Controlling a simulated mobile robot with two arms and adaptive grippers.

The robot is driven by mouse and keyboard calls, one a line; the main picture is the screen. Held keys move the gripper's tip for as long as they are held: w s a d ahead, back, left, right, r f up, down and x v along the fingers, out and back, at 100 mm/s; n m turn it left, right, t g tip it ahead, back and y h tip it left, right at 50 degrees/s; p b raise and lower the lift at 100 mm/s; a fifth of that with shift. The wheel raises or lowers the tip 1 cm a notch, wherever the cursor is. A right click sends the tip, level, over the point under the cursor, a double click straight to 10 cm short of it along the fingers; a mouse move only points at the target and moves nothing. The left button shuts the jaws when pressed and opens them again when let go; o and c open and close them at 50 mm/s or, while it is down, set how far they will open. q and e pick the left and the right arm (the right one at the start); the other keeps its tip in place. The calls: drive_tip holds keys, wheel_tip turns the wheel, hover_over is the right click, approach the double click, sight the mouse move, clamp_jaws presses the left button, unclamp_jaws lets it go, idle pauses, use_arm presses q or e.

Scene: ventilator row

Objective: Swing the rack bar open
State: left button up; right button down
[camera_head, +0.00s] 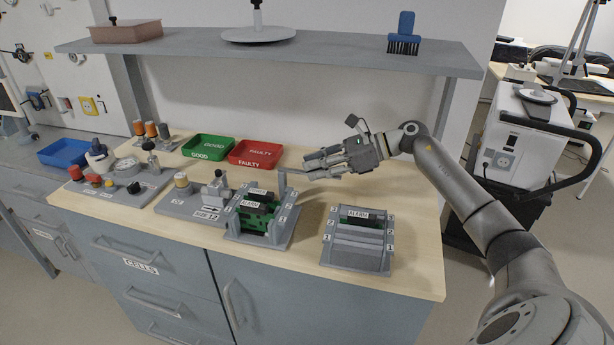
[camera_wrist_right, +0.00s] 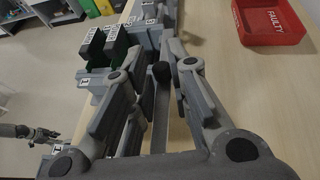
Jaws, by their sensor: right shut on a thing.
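The left rack (camera_head: 262,222) is a grey frame with green circuit boards, an ALARM label and numbered slots, standing on the bench. The grey rack bar (camera_head: 291,173) sticks out from its back right corner post toward my right gripper (camera_head: 312,164). My right gripper is shut on the bar. In the right wrist view the bar (camera_wrist_right: 161,118) runs between the two fingers, with a dark round knob by it. The fingers partly hide the bar. A small gripper, seemingly my left one (camera_wrist_right: 45,135), shows at the left edge of the wrist view, too small to judge.
A red FAULTY tray (camera_head: 255,154) and a green GOOD tray (camera_head: 208,148) lie behind. A shelf (camera_head: 270,54) hangs above. The bench's right end is clear.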

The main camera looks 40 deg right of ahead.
drive_tip(key=shift+s+a+f+g, duration=0.2)
drive_tip(key=shift+f+g, duration=0.1)
drive_tip(key=c, duration=1.6)
unclamp_jaws()
drive_tip(key=shift+o, duration=0.9)
drive_tip(key=shift+r, duration=0.1)
drive_tip(key=shift+d+r, duration=0.1)
drive_tip(key=v, duration=1.2)
drive_tip(key=shift+s, duration=0.1)
